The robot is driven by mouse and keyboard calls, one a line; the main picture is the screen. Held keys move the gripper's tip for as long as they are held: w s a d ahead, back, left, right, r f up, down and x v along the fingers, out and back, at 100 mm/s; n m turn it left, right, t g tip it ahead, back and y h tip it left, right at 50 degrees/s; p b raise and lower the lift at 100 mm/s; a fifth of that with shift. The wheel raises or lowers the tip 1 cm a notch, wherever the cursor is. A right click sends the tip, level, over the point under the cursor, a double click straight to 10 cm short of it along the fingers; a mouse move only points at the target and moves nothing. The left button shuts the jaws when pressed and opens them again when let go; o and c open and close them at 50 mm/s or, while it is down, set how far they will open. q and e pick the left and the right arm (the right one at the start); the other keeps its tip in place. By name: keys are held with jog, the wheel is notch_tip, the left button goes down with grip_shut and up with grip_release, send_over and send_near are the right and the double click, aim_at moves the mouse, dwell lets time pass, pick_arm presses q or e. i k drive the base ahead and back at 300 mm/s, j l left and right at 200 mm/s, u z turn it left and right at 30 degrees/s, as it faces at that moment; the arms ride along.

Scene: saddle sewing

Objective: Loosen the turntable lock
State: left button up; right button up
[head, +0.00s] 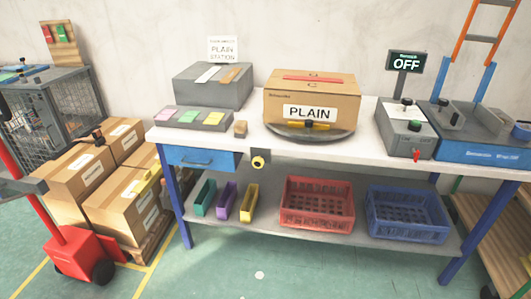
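A round dark turntable (340,136) sits on the workbench and carries a cardboard box (345,98) with a PLAIN label. A yellow bar with a black middle (309,124) is at the front of the box, just above the turntable's rim. A yellow knob with a dark centre (258,162) sticks out at the bench's front edge, left of the turntable. I cannot tell for sure which of these two is the turntable lock, or how tight either is. Neither of my grippers is in view.
The workbench (350,155) holds a grey block (213,88), colored cards and a grey control box (405,130) below an OFF sign (406,61). Red (317,205) and blue (408,213) crates are on the lower shelf. A red pallet jack (70,250) and stacked cartons stand left. The front floor is clear.

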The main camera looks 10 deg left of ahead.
aim_at(258, 162)
jog(key=i+l, duration=0.25)
jog(key=i, duration=0.25)
jog(key=i+l, duration=0.3)
jog(key=i, duration=0.2)
jog(key=i+l+u, duration=0.1)
jog(key=i+l, duration=0.15)
jog(key=i, duration=0.25)
